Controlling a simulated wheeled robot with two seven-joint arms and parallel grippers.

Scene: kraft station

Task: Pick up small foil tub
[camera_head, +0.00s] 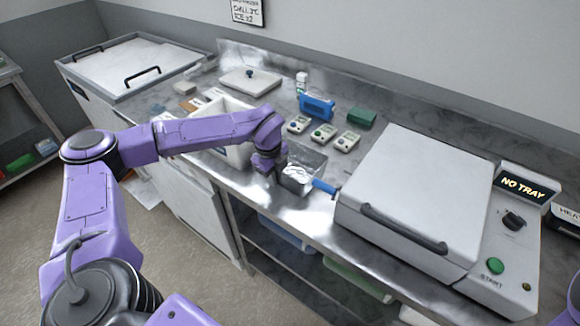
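A small shiny foil item (296,173), which looks like the foil tub, shows in a grey metal pan (316,163) on the steel counter. The pan's near left part is partly hidden by my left arm. My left gripper (282,178) points down at the pan's left side, beside the foil. Its fingers are small and dark, and I cannot tell whether they are apart or touch anything. My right gripper is out of view; only a bit of purple arm shows at the lower right edge.
A blue-handled tool (324,187) lies right of the pan. A large lidded machine (415,190) with a "NO TRAY" display (523,189) blocks the right. Behind stand several small devices (323,132), a blue holder (317,106) and a green box (362,119). A white bin (238,153) is left.

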